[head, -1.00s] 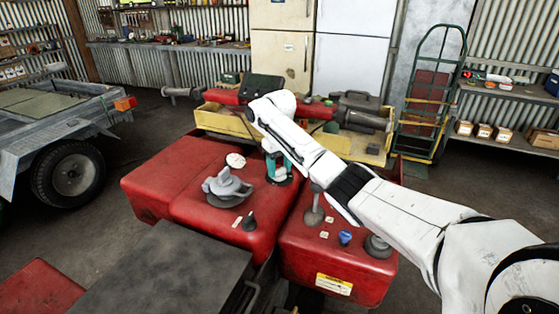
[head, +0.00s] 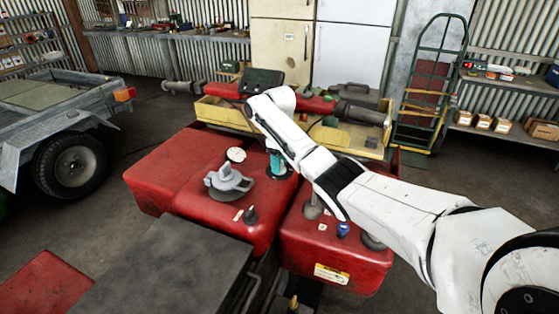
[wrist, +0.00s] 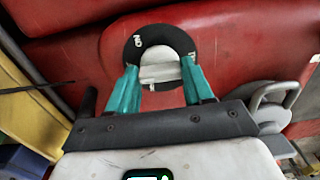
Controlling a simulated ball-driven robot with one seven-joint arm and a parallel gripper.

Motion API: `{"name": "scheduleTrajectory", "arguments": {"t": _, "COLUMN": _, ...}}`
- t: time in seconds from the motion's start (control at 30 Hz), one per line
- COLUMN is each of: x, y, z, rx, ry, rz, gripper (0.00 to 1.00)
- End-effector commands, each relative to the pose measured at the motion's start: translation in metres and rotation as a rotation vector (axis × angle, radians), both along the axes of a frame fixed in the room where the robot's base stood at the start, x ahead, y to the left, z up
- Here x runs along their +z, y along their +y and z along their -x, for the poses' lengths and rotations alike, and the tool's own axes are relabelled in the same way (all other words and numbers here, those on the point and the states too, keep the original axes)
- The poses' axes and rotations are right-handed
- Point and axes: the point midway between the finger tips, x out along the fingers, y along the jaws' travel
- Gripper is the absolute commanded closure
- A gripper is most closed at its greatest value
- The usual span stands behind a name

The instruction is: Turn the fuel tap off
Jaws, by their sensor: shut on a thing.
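The fuel tap has a black round plate (wrist: 160,32) with white "ON" lettering on its left side and a partly visible mark on the right. A pale grey tap knob (wrist: 160,68) sits in its middle. My gripper (wrist: 161,84) has its teal fingers on either side of this knob, shut on it. In the head view my gripper (head: 277,166) reaches down to the red tank (head: 180,165). There the tap is mostly hidden behind the fingers and arm, so the knob's angle cannot be read.
A grey filler cap (head: 228,181) stands left of the tap, with a white round dial (head: 236,155) behind it. A black knob (head: 250,216), a blue knob (head: 343,230) and a grey lever (head: 312,209) are nearby.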

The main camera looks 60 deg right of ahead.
Motion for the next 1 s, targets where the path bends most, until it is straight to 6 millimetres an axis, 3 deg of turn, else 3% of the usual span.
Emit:
{"name": "scheduleTrajectory", "arguments": {"t": 0.43, "x": 0.0015, "y": -0.0001, "z": -0.0021, "rx": 0.012, "ry": -0.007, "rz": 0.002, "gripper": 0.79}}
{"name": "scheduleTrajectory", "arguments": {"t": 0.47, "x": 0.0015, "y": -0.0001, "z": -0.0021, "rx": 0.012, "ry": -0.007, "rz": 0.002, "gripper": 0.47}}
{"name": "scheduleTrajectory", "arguments": {"t": 0.5, "x": 0.0015, "y": -0.0001, "z": -0.0020, "rx": 0.011, "ry": -0.006, "rz": 0.002, "gripper": 0.43}}
{"name": "scheduleTrajectory", "arguments": {"t": 0.7, "x": 0.0009, "y": 0.0000, "z": -0.0012, "rx": 0.010, "ry": -0.004, "rz": 0.001, "gripper": 0.24}}
{"name": "scheduleTrajectory", "arguments": {"t": 1.0, "x": 0.0031, "y": -0.0001, "z": -0.0009, "rx": 0.010, "ry": -0.003, "rz": 0.001, "gripper": 0.23}}
